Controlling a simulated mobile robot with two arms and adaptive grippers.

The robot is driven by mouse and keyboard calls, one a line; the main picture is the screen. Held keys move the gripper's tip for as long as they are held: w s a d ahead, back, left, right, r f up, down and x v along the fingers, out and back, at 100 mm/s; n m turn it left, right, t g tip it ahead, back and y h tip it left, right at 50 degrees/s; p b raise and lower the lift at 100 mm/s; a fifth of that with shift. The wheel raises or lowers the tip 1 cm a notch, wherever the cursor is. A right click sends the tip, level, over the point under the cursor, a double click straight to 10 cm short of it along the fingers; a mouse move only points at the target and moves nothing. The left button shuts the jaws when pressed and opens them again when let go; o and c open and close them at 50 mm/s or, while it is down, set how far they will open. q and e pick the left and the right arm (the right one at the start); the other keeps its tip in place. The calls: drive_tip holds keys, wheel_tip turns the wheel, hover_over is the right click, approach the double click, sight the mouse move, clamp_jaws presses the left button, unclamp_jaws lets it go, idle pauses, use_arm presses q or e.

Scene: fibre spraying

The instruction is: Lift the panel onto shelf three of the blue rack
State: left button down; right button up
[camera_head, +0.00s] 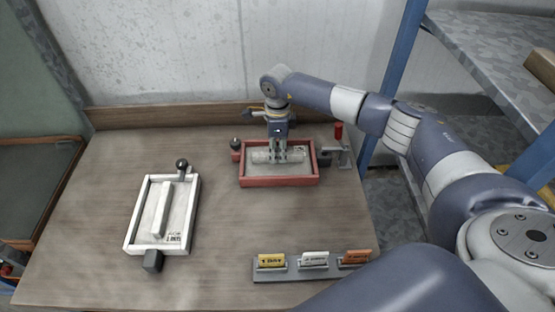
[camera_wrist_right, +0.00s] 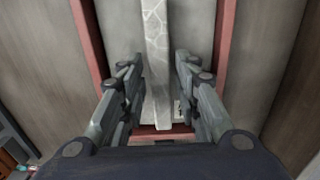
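A panel with a red frame (camera_head: 307,181) lies on the wooden table near the back. A pale bar (camera_head: 262,157) runs across its grey face. A second panel with a white frame (camera_head: 130,232) lies at the left, with its own pale bar (camera_head: 159,211). My right gripper (camera_head: 277,160) points down over the red panel. In the right wrist view its two fingers (camera_wrist_right: 155,85) stand apart on either side of the pale bar (camera_wrist_right: 156,50), with gaps visible. The blue rack (camera_head: 402,50) stands at the right, its shelves partly cut off. My left gripper is not in view.
A grey holder (camera_head: 290,274) with yellow, white and orange labelled cards sits at the table's front. A small clamp-like fixture with a red top (camera_head: 338,132) is beside the red panel. A wall closes the back. The table's middle is clear.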

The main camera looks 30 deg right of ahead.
clamp_jaws()
drive_tip(key=shift+r, duration=0.15)
drive_tip(key=shift+w+r, duration=0.1)
drive_tip(key=shift+r, duration=0.35)
wheel_tip(320, 180, up, 9)
drive_tip(key=b, duration=0.3)
drive_tip(key=s+a+r+n, duration=0.2)
drive_tip(key=s+a+n, duration=0.3)
drive_tip(key=s+n, duration=0.3)
drive_tip(key=s+a+r+n, duration=0.2)
drive_tip(key=s+a+n, duration=0.2)
drive_tip(key=s+n, duration=0.5)
drive_tip(key=shift+s+a+r+n+b, duration=0.3)
drive_tip(key=shift+a+r+n+b, duration=0.1)
drive_tip(key=shift+n, duration=2.7)
